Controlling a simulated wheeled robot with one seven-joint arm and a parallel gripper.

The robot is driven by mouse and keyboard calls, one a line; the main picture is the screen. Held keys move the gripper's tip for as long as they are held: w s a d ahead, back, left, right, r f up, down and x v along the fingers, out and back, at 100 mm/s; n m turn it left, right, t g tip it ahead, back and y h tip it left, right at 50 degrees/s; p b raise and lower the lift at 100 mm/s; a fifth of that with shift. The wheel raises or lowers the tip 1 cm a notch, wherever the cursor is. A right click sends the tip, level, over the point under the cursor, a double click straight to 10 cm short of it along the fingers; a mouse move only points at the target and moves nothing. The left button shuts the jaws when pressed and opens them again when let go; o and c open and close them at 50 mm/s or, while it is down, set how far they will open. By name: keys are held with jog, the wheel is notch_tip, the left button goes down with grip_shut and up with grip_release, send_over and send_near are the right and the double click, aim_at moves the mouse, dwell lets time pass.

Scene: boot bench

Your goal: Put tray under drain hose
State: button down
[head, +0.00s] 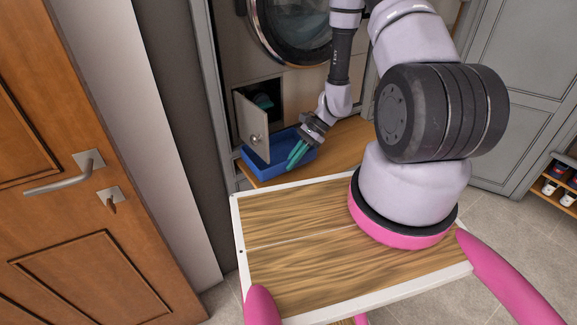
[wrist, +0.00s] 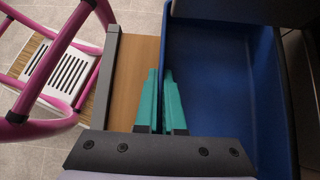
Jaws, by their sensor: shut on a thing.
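The blue tray (head: 252,168) sits on a wooden surface in front of the low open hatch of a washing machine. Its far end is close to the machine, below the opening and the small hatch door. My gripper (head: 294,160) is shut on the tray's near-right side wall, with its teal fingers. In the wrist view my gripper (wrist: 161,74) has one finger on each side of the wall of the tray (wrist: 222,90), which looks empty. A small teal-blue part, perhaps the drain hose, (head: 262,101) shows inside the hatch; its end is hard to make out.
The hatch door (head: 251,126) stands open at the tray's left. The washing machine's round door (head: 292,28) is above. A wooden door (head: 85,170) stands at the left. A shoe shelf (head: 560,188) is at the far right. The wooden surface (head: 345,147) right of the tray is clear.

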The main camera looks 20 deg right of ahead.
aim_at(279, 153)
jog(key=shift+w+a, duration=0.3)
jog(key=shift+w, duration=0.6)
jog(key=shift+f, duration=0.15)
notch_tip(279, 153, down, 3)
jog(key=shift+f, duration=0.15)
jog(key=c, duration=1)
grip_release()
